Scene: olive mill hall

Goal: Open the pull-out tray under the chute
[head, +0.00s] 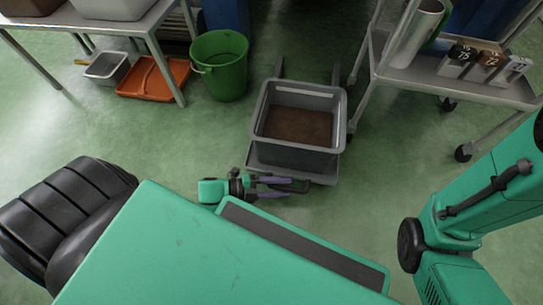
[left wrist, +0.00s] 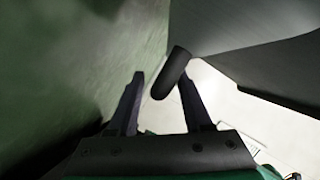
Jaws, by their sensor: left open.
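The pull-out tray (head: 265,166) is a low grey platform on the floor, carrying a grey bin (head: 265,108) with brown contents. A dark bar handle (head: 304,186) shows at its near edge. My left gripper (head: 285,186) is low in front of the tray, with its fingers pointing right. In the left wrist view the fingers (left wrist: 160,72) are apart. The end of the dark bar handle (left wrist: 170,75) shows between them, closer to the right finger. I cannot tell whether they touch. I cannot make out the chute. My right gripper is not in view.
A green bucket (head: 219,66) stands left of the bin. An orange tray (head: 152,78) and a small grey tub (head: 107,68) lie by the table (head: 146,24). A wheeled cart (head: 449,80) stands close on the right. Floor left of my left gripper is clear.

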